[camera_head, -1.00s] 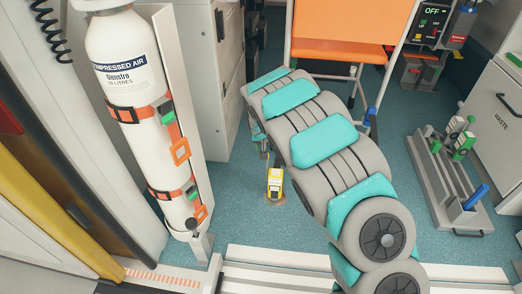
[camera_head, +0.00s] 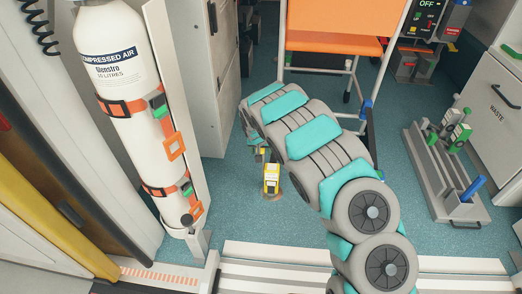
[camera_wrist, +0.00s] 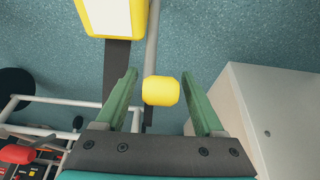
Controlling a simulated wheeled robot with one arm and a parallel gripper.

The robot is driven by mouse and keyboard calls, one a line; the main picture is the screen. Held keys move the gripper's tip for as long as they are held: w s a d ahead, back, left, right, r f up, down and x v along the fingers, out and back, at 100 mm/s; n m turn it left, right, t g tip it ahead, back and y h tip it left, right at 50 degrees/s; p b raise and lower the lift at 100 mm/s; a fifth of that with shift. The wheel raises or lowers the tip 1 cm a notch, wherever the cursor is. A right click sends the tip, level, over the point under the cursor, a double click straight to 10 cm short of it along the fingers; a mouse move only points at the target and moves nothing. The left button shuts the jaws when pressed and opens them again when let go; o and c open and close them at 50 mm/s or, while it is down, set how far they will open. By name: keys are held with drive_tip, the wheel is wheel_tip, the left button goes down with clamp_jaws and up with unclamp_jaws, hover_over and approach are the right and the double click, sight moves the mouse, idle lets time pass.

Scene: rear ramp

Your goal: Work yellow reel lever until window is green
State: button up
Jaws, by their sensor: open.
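The yellow reel (camera_head: 271,179) stands low by the floor, left of my arm in the head view. In the wrist view its yellow body (camera_wrist: 153,20) with a pale face (camera_wrist: 108,17) shows at the top edge, cut off. I cannot see any green in a window. A yellow lever knob (camera_wrist: 160,91) shows between the green fingers of my gripper (camera_wrist: 159,77). The fingers are open, with a visible gap on each side of the knob. In the head view my gripper (camera_head: 258,150) is small and partly hidden by my arm.
A compressed air cylinder (camera_head: 113,62) is strapped at the left. An orange seat (camera_head: 333,45) stands behind my arm. A grey rack with green and blue handles (camera_head: 440,177) stands at the right, beside a waste cabinet (camera_head: 498,115). Floor is clear around the reel.

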clamp_jaws()
idle(0.5)
idle(0.8)
